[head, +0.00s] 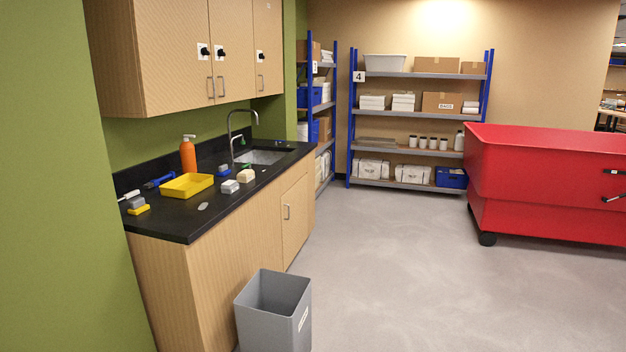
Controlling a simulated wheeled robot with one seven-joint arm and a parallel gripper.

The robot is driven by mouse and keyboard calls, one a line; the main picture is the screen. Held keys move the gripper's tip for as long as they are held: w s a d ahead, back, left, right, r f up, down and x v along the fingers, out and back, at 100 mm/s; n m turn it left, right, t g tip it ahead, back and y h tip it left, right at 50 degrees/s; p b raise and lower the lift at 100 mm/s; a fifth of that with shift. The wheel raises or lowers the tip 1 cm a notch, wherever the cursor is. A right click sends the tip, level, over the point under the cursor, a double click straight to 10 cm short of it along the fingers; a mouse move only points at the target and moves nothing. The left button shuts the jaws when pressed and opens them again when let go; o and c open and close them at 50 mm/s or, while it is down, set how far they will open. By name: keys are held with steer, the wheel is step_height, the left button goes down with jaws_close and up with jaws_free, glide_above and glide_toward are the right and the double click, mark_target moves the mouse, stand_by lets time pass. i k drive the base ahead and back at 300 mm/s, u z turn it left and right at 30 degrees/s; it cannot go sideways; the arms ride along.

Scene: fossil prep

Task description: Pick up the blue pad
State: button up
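A small blue item (223,173), which looks like the blue pad, lies on the black counter (190,226) just behind the right end of the yellow tray (187,186). It has a greyish part on top and is too small to make out clearly. Another blue thing, long and dark like a brush or tool (159,181), lies left of the tray near the wall. My gripper is not in view.
An orange bottle (188,155), a white-grey block (230,187), a beige block (246,176), a yellow-and-grey pad (138,207) and a sink (262,157) share the counter. A grey bin (270,312) stands before the cabinet. A red cart (550,185) is right; floor between is clear.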

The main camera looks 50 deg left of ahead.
mark_target(224, 170)
steer(key=u, duration=0.6)
steer(key=i, duration=1.05)
steer(key=u, duration=1.85)
steer(key=i, duration=1.1)
steer(key=u, duration=0.25)
